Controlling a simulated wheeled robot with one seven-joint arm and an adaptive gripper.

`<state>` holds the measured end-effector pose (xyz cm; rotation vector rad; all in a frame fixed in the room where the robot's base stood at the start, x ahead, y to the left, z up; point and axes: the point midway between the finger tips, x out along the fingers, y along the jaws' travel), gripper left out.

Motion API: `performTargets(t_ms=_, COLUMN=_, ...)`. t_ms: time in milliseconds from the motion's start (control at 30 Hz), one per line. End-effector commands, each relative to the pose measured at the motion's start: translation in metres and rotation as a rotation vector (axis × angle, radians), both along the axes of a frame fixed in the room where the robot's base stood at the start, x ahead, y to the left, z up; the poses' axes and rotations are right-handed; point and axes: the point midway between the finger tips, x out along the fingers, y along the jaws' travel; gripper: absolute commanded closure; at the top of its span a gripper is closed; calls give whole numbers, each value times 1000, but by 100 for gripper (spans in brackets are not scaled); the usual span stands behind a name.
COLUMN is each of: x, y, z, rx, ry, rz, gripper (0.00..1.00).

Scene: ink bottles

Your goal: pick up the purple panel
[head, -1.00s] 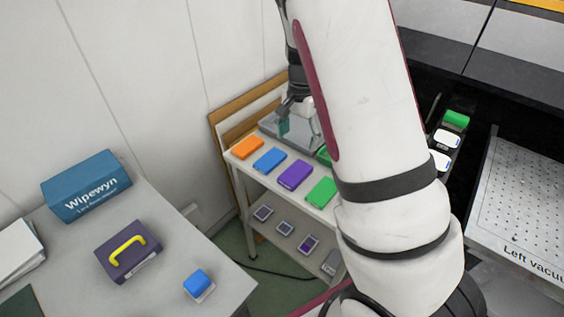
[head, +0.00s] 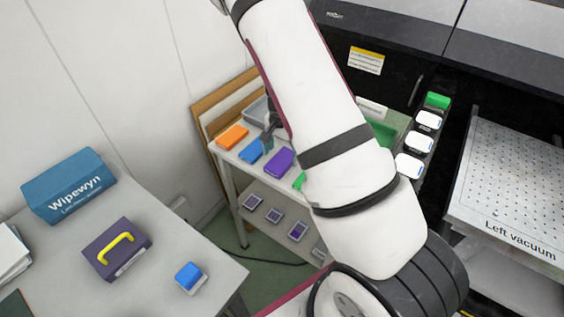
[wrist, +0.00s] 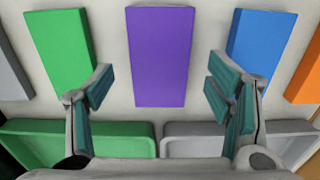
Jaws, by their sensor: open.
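The purple panel (head: 279,161) lies on the top shelf of the white cart, between the blue panel (head: 250,150) and the mostly hidden green panel (head: 299,181). In the wrist view the purple panel (wrist: 161,56) is a flat upright rectangle in the middle, ahead of and between my fingers. My gripper (wrist: 160,88) is open and empty, with teal finger pads on both sides, apart from the panel. In the head view my gripper (head: 268,137) is partly hidden by my arm, above the shelf beside the blue and purple panels.
An orange panel (head: 232,137) lies left of the blue one. Green (wrist: 80,138) and grey (wrist: 215,138) trays sit close below the panels in the wrist view. A desk with a Wipewyn box (head: 69,185) and purple case (head: 117,249) stands left. A vacuum table (head: 505,190) is right.

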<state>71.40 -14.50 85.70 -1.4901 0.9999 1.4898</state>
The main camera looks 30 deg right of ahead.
Motion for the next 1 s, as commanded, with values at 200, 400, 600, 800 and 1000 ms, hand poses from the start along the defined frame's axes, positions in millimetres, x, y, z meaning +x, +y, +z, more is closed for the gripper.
performTargets(t_ms=200, x=-1, y=0, z=-23, rx=1, ry=1, rz=0, gripper=27)
performTargets(t_ms=400, x=0, y=0, z=-25, rx=1, ry=0, rz=0, gripper=27)
performTargets(t_ms=600, x=0, y=0, z=-24, rx=1, ry=0, rz=0, gripper=61)
performTargets(t_ms=800, x=0, y=0, z=-24, rx=1, ry=0, rz=0, gripper=79)
performTargets(t_ms=1000, x=0, y=0, z=-24, rx=1, ry=-1, rz=0, gripper=79)
